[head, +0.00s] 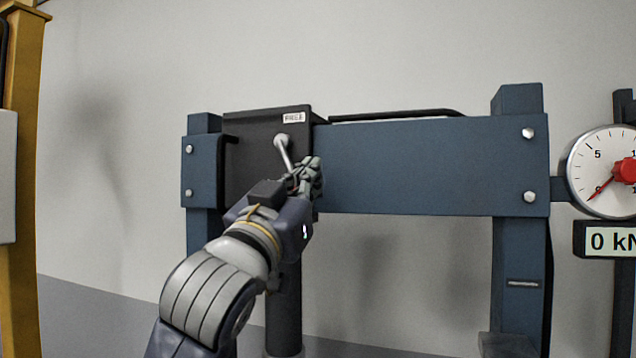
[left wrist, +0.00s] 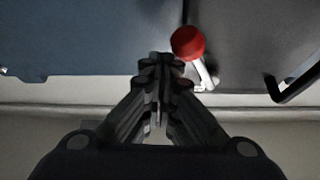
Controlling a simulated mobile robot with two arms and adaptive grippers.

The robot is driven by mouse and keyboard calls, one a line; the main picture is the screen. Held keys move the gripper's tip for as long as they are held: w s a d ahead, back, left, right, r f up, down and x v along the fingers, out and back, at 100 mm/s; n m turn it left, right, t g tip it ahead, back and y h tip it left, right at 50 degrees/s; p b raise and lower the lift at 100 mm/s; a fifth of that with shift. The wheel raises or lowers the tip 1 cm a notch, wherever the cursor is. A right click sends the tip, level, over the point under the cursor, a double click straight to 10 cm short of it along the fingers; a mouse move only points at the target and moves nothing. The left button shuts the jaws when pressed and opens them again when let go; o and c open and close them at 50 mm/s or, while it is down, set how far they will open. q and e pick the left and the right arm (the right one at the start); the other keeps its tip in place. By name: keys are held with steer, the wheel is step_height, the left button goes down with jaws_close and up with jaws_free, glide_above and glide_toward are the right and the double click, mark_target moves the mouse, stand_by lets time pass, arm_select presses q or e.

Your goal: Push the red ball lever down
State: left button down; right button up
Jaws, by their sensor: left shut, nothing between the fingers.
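The lever's pale metal rod (head: 285,153) comes out of a round hub on the dark press box and slants down to the right. Its far end is hidden behind my left gripper in the head view. The red ball (left wrist: 187,43) shows clearly in the left wrist view, at the end of the rod (left wrist: 207,76). My left gripper (head: 314,168) is shut and empty, in front of the box's right side. In the left wrist view its fingertips (left wrist: 161,62) are just left of the ball; I cannot tell whether they touch it. My right gripper is out of view.
The dark box (head: 252,150) is mounted on a blue press frame (head: 430,165). A dial gauge (head: 594,170) with a red hub is at the right, above a "0 kN" display (head: 606,241). A yellow post (head: 22,100) stands at the far left.

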arm_select(q)
steer(key=shift+w+a+f+m+g+h+b, duration=0.15)
steer(key=shift+a+f+m+h+b, duration=0.1)
steer(key=shift+a+f+m, duration=0.35)
steer(key=shift+w+a+f+m+g+h+b, duration=0.1)
steer(key=shift+w+a+f+m+h+b, duration=0.15)
steer(key=shift+a, duration=0.6)
steer(key=shift+w+a+f+m+g+h+b, duration=0.1)
steer(key=shift+a+f+m+g+h+b, duration=0.1)
steer(key=shift+a+f+m, duration=0.4)
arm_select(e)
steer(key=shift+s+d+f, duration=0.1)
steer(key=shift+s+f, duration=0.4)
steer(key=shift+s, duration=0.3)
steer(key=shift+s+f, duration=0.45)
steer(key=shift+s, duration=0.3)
arm_select(q)
steer(key=shift+a+r, duration=0.1)
